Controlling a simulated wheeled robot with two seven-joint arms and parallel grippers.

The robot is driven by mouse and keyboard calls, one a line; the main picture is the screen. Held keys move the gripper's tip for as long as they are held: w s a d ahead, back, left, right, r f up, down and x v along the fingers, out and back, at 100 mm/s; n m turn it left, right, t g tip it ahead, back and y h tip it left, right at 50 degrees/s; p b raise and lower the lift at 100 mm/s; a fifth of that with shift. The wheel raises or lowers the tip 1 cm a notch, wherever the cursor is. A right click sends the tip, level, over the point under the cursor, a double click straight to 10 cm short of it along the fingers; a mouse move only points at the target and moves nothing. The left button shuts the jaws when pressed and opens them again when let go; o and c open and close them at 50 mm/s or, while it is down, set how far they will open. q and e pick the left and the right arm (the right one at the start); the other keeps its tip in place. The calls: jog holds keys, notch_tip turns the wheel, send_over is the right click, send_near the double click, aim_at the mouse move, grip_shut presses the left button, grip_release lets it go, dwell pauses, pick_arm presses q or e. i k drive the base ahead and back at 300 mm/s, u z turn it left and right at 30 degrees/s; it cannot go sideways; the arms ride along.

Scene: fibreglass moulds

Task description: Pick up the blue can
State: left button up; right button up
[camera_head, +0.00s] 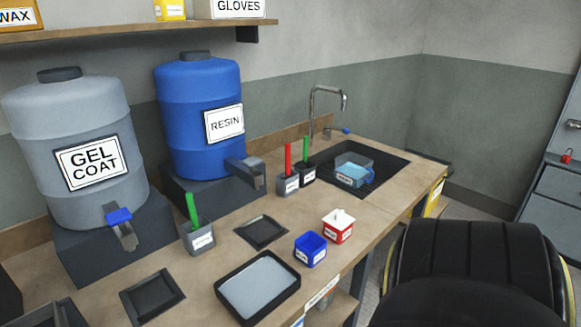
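A small open-topped blue can (310,249) with a white label stands upright on the wooden worktop, near its front edge. It is just left of a red and white can (338,227), and the two are close together. Neither of my grippers is in the head view. Nothing holds the blue can.
A tray with a pale sheet (291,290) lies left of the blue can, with a dark square recess (261,231) behind it. A large black ribbed shape (484,255) fills the lower right.

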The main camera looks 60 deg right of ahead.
aim_at(310, 248)
jog(key=z, duration=1.55)
jog(key=k, duration=0.4)
jog(key=z, duration=0.45)
jog(key=i, duration=0.45)
